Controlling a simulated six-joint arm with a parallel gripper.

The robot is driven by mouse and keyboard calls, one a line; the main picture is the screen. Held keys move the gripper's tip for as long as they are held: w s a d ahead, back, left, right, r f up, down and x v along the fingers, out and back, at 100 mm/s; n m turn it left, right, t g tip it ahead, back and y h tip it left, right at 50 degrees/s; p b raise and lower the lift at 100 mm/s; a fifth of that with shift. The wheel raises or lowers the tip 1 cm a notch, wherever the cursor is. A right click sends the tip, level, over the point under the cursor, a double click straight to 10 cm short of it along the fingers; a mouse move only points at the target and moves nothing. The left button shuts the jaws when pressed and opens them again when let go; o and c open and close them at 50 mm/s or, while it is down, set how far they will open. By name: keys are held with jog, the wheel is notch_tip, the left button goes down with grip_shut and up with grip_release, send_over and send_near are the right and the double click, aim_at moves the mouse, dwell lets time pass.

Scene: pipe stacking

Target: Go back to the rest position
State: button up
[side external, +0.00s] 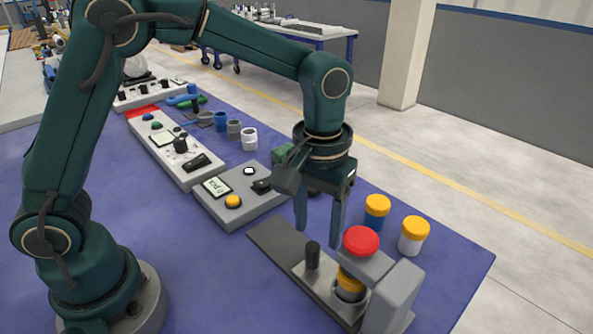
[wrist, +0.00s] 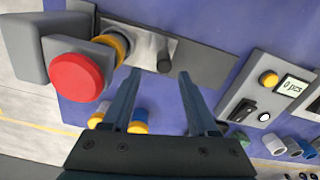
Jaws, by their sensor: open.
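My gripper (side external: 318,238) is open and empty, pointing down above the grey metal plate (side external: 274,240). In the wrist view its two fingers (wrist: 160,73) are spread with nothing between them. A black peg (side external: 312,256) stands on the plate below the fingers; it also shows in the wrist view (wrist: 164,58). A yellow-and-grey round part (side external: 350,283) sits on the plate beside a grey block (side external: 395,296), partly hidden under a red button (side external: 361,241). A blue pipe piece with a yellow top (side external: 377,212) and a white one with a yellow top (side external: 413,236) stand behind.
A grey box with a yellow button (side external: 233,202) and a long control panel (side external: 172,147) lie to the left. Several grey, blue and white pipe pieces (side external: 234,128) stand behind them. The purple table (side external: 210,275) is clear at the front left.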

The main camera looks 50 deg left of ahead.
jog(key=shift+w+a+r, duration=0.1)
jog(key=shift+r, duration=0.1)
jog(key=s+a+r+n+t, duration=0.1)
jog(key=s+a+r+t, duration=0.15)
jog(key=r, duration=0.25)
jog(key=s+a+r+t, duration=0.1)
jog(key=s+a+r, duration=0.1)
jog(key=a+r, duration=0.25)
jog(key=s+a+f+m+t, duration=0.2)
jog(key=s+m, duration=0.1)
jog(key=s, duration=0.5)
jog(key=shift+a+f, duration=0.15)
jog(key=shift+f, duration=0.05)
